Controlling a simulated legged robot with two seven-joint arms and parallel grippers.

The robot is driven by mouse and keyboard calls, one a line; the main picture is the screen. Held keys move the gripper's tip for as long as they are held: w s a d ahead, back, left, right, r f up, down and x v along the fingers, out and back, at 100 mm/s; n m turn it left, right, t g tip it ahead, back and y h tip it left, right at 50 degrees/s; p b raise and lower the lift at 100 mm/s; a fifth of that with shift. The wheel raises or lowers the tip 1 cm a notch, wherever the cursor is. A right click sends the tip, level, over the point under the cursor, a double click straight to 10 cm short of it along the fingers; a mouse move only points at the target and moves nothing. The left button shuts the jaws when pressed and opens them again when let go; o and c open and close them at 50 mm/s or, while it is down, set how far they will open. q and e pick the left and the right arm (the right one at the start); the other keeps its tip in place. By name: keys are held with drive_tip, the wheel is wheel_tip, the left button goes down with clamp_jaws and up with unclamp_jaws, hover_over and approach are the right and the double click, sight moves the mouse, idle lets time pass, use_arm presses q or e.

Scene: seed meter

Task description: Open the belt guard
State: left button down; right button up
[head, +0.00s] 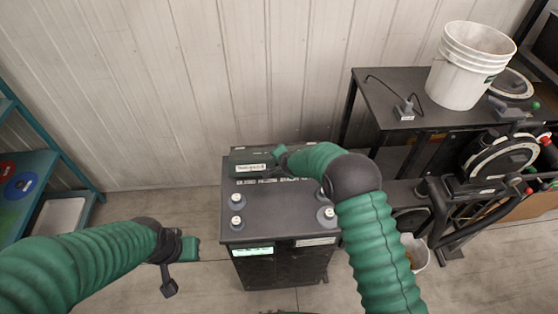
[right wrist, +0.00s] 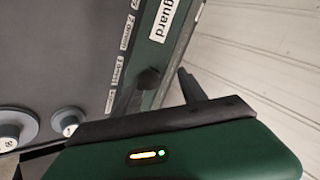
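The belt guard is the green cover with a white label (head: 246,169) at the back of the dark machine's top. In the right wrist view its green edge and "guard" label (right wrist: 165,20) run up the middle. My right gripper (head: 274,172) is at the right end of the guard, partly hidden by its own arm. In the right wrist view its two dark fingers (right wrist: 165,85) stand apart, with the guard's edge close between them; contact is unclear. A dark round knob (right wrist: 148,78) shows by the left finger. My left gripper (head: 170,288) hangs left of the machine, away from the guard.
The machine's top (head: 275,200) carries several grey-and-white knobs (head: 236,221). A ribbed wall stands close behind. At right are a dark bench (head: 385,100) with a white bucket (head: 462,75) and other machinery. A teal shelf (head: 60,165) is at left. Floor is clear left of the machine.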

drive_tip(key=shift+r, duration=0.1)
drive_tip(key=shift+s+r, duration=0.25)
drive_tip(key=b+v, duration=0.3)
drive_tip(key=v, duration=1.3)
drive_tip(key=shift+f+b, duration=0.15)
drive_tip(key=shift+b, duration=0.15)
drive_tip(key=shift+d, duration=0.1)
